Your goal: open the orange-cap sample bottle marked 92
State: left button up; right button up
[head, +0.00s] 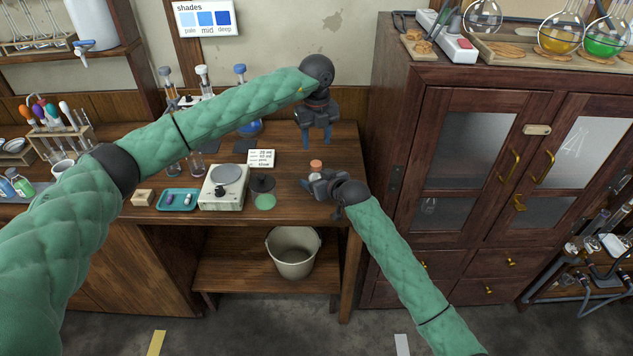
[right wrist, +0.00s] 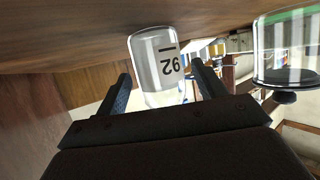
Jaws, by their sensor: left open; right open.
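The orange-cap bottle (head: 316,167) stands upright on the right part of the wooden bench in the head view. In the right wrist view the bottle (right wrist: 158,62) appears upside down, with its 92 label showing; its cap is not visible there. My right gripper (head: 312,180) is low at the bottle. Its open fingers (right wrist: 163,85) lie on either side of the bottle, with gaps visible. My left gripper (head: 316,142) is above and behind the bottle in the head view, pointing down, open and empty.
A dark cabinet (head: 400,190) stands close on the right. A bucket (head: 292,255) sits on the shelf below.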

aim_at(316, 164)
pick_arm(q)
jog(key=shift+s+a+r, duration=0.1)
jog(key=shift+s+a, duration=0.05)
pick_arm(e)
jog(key=shift+a, duration=0.2)
pick_arm(q)
jog(key=shift+w+f, duration=0.2)
pick_arm(e)
jog(key=shift+w+d+f, duration=0.1)
jog(key=shift+w, duration=0.05)
jog(key=shift+c, duration=0.4)
pick_arm(q)
jog(key=shift+s+r, duration=0.1)
pick_arm(e)
jog(key=c, duration=1.4)
pick_arm(q)
jog(key=shift+c, duration=1)
pick_arm(e)
grip_shut()
pick_arm(q)
jog(key=m, duration=1.8)
jog(key=shift+m, duration=0.4)
jog(key=m, duration=2.6)
jog(key=shift+f, duration=4)
